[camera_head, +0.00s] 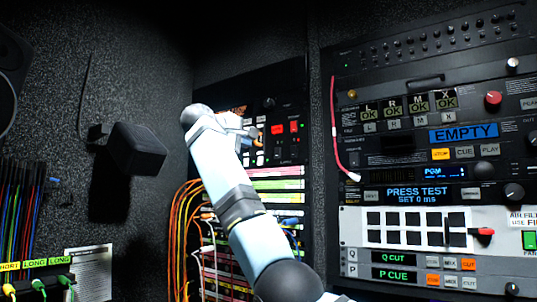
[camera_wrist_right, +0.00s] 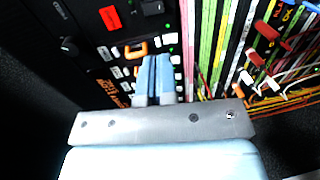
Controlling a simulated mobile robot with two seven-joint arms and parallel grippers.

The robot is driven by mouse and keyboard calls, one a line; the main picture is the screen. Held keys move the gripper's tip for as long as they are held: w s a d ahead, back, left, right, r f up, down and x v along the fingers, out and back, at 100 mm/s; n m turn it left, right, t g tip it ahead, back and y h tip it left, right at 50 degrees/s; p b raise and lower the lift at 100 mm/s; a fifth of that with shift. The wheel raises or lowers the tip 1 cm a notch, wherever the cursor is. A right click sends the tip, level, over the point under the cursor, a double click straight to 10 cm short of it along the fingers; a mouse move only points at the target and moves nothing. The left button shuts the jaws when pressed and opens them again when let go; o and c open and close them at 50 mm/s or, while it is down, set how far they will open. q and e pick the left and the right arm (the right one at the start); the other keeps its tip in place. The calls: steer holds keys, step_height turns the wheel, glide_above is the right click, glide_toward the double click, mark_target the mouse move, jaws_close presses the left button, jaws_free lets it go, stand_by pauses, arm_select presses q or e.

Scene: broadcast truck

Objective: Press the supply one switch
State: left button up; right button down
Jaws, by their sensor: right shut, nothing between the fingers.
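The lettering is too small to tell which switch is supply one. My right gripper (camera_wrist_right: 155,62) is shut and empty, its fingertips over the lower part of the panel beside the orange-framed switch. Contact cannot be told. My left gripper is not in view.
Below the panel are coloured patch strips (camera_head: 277,184) with orange cables (camera_head: 183,215) looping out. A rack of lit units with an EMPTY display (camera_head: 462,133) stands at the right. A red cable (camera_head: 334,120) hangs between. A black box (camera_head: 138,150) juts from the left wall.

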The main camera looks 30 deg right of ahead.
mark_target(277, 156)
steer(key=p+x, duration=0.5)
steer(key=x, duration=0.7)
steer(key=shift+w+d+r, duration=0.1)
steer(key=shift+d+r, duration=0.05)
steer(key=shift+d, duration=0.25)
steer(key=shift+w+d, duration=0.2)
steer(key=shift+d, duration=0.2)
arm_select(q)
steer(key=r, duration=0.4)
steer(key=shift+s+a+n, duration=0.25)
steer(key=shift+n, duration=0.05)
arm_select(e)
steer(key=shift+d+f, duration=0.15)
steer(key=shift+f, duration=0.1)
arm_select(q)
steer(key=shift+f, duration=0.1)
